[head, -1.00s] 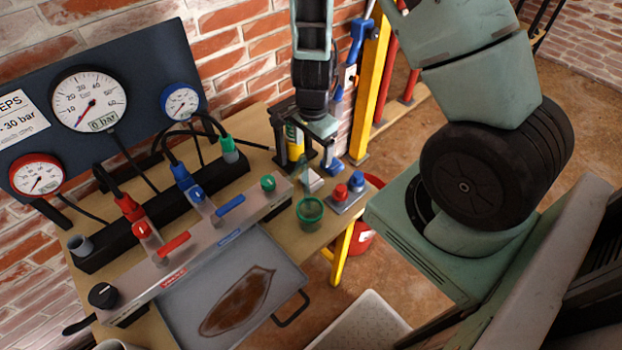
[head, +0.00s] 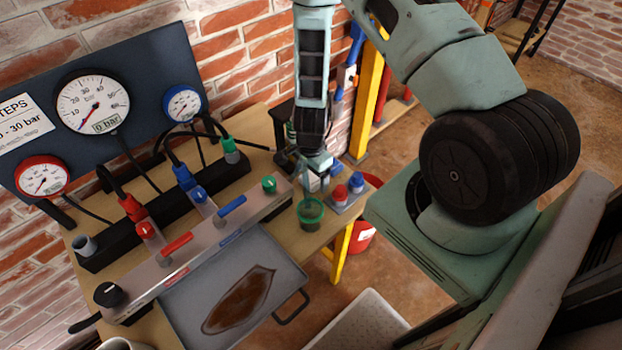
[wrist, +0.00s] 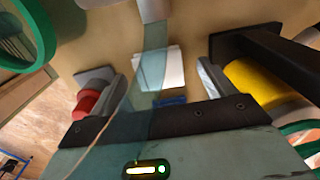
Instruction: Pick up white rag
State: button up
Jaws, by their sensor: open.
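The white rag (wrist: 163,68) lies on the wooden bench top. In the wrist view it sits between and beyond the fingers of my gripper (wrist: 162,78), which are apart with nothing held. A translucent teal strip crosses in front of the rag's left side. In the head view my gripper (head: 314,174) hangs low over the back right end of the bench, and it largely hides the rag there.
A green-rimmed cup (head: 311,212) stands close by, in front of my gripper. A holder with red and blue knobs (head: 347,189) is just right. A yellow cylinder (wrist: 262,82) and a dark bracket (wrist: 255,40) flank the gripper. A grey tray (head: 285,262) lies left.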

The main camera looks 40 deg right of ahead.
aim_at(310, 178)
jog(key=shift+f, duration=0.25)
jog(key=c, duration=1.1)
jog(key=shift+o, duration=0.2)
jog(key=shift+r, duration=0.1)
notch_tip(310, 178, up, 10)
jog(key=b, duration=0.1)
jog(key=o, duration=0.4)
jog(key=shift+c, duration=1.6)
jog(key=shift+a, duration=0.1)
